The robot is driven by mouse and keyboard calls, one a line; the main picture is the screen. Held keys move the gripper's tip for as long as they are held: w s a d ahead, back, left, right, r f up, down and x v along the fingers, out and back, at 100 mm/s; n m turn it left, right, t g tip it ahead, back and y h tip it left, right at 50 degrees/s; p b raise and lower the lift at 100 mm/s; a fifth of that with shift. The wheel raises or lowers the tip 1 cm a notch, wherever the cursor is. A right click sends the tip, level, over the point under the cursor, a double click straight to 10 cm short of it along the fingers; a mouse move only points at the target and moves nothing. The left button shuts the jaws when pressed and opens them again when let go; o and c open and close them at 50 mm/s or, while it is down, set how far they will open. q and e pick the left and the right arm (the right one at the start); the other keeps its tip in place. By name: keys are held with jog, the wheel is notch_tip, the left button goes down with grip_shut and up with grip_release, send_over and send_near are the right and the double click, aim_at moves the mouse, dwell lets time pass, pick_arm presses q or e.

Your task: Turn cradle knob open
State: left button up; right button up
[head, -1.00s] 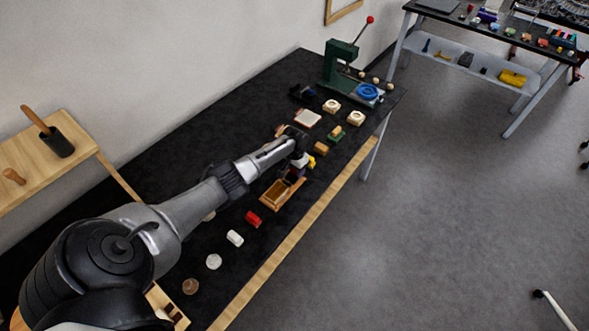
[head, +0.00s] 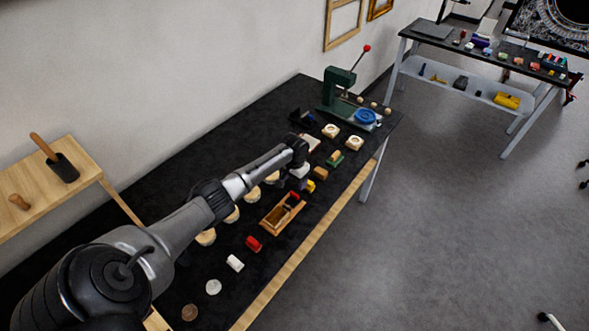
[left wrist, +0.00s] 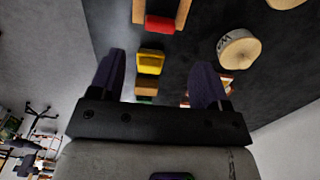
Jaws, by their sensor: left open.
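I cannot pick out a cradle knob for certain. A small dark fixture with a blue part (head: 301,117) stands at the bench's wall side, too small to read. My left gripper (head: 299,183) is over the bench beside a yellow block (head: 310,187), well short of that fixture; its fingers are hard to make out there. In the left wrist view, my left gripper (left wrist: 159,62) is open with nothing between its fingers. The yellow block (left wrist: 150,62) lies beyond the fingertips. My right gripper is not in view.
A wooden box (head: 272,224) with a red piece (left wrist: 160,25) inside stands near the gripper. Pale discs (head: 206,237) lie beneath and beside my arm. Small blocks line the front edge.

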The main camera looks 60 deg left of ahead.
pick_arm(q)
jog(key=shift+r, duration=2.55)
